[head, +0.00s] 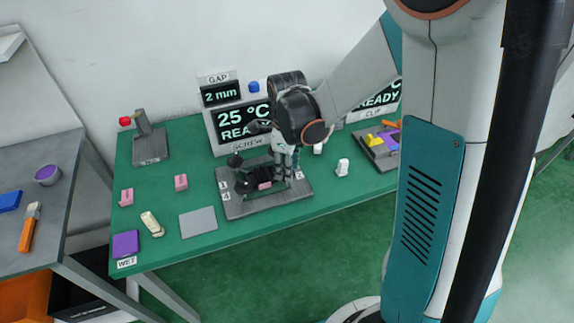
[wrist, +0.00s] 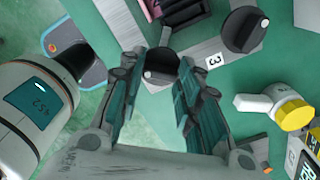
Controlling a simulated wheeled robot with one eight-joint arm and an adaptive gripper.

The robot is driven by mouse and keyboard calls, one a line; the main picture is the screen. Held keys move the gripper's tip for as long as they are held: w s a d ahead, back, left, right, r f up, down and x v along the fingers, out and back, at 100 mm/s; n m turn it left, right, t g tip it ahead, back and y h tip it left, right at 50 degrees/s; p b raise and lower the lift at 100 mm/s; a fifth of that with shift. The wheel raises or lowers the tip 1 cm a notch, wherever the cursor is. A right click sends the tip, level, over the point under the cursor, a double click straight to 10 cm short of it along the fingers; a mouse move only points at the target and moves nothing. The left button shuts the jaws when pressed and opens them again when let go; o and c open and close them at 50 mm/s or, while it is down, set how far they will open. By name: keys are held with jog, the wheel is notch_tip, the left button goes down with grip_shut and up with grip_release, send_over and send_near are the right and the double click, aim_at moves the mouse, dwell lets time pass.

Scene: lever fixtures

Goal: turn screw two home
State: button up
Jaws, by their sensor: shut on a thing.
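The screw fixture is a dark grey plate (head: 240,208) on the green table, with black knobs and small number labels. A black knob (head: 235,160) stands at its back left and another (head: 242,181) at its front left. My gripper (head: 287,172) reaches down at the fixture's right side. In the wrist view my gripper (wrist: 163,68) is shut on a black round knob (wrist: 160,72) between its fingertips. A second black knob (wrist: 244,30) stands apart, near a label reading 3. I cannot tell the held knob's number. A pink block (head: 265,185) sits in the fixture.
The SCREW display (head: 229,117) behind reads 25 °C and READY; a GAP sign (head: 219,96) reads 2 mm. A white lever with a yellow cap (wrist: 292,112) is near my gripper. A red-knobbed lever (head: 150,148) stands left. A grey pad (head: 198,222) lies in front.

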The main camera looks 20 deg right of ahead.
jog(key=shift+m, duration=0.6)
jog(key=o, duration=1)
jog(key=shift+o, duration=0.2)
notch_tip(320, 180, up, 12)
dwell(0.3)
